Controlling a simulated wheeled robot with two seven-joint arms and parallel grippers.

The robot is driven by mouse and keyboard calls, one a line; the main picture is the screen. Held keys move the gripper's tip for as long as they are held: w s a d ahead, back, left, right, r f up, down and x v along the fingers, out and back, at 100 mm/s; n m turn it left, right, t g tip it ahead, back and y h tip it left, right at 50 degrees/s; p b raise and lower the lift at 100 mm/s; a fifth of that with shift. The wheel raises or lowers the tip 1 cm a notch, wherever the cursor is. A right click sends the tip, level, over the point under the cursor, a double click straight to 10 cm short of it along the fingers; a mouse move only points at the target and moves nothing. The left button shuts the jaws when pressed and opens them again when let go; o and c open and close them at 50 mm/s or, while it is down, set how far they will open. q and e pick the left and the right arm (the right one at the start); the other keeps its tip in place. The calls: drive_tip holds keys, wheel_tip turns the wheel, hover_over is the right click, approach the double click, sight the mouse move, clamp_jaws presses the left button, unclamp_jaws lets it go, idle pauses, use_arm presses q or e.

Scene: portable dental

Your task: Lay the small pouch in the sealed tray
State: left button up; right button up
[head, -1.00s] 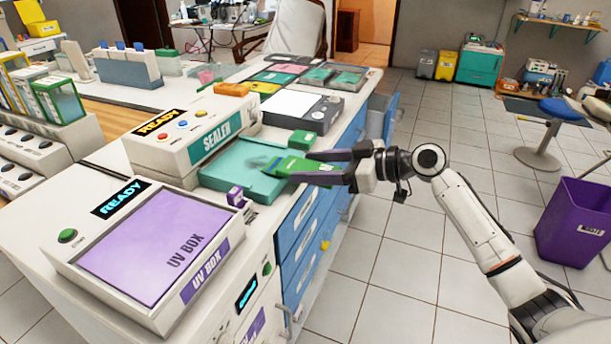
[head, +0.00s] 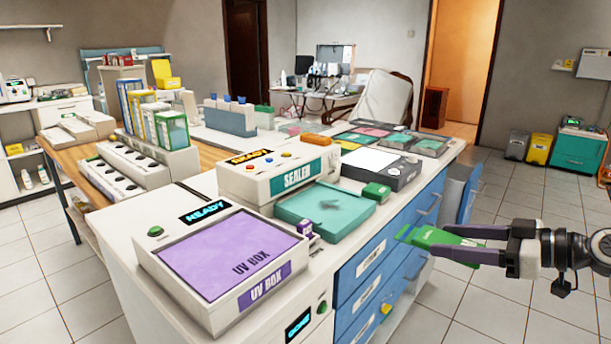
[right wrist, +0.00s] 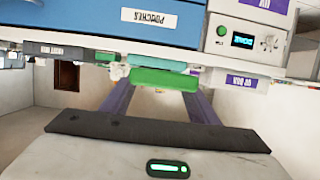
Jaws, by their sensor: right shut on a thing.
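My right gripper (head: 450,244) is shut on a small green pouch (head: 418,236) and holds it level in the air, off the counter's front edge and right of the sealer. The pouch also shows between the fingers in the right wrist view (right wrist: 165,79). The sealer (head: 280,172) has a teal bed (head: 300,207) in front with a faint dark mark on it. A group of shallow dark trays with yellow, pink and green parts (head: 375,133) lies at the counter's far end; I cannot read which is the sealed tray. My left gripper is not in view.
The UV box (head: 225,255) stands at the near end of the counter. A small green block (head: 376,192) and a dark grey device with a white top (head: 372,162) lie between the sealer and the trays. An open drawer (head: 462,190) juts out at the far front.

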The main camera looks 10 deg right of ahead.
drive_tip(key=s+a+n+g+y+p, duration=0.2)
drive_tip(key=s+a+p, duration=0.3)
drive_tip(key=s+a, duration=1)
drive_tip(key=shift+s+a, duration=0.3)
drive_tip(key=shift+s, duration=0.95)
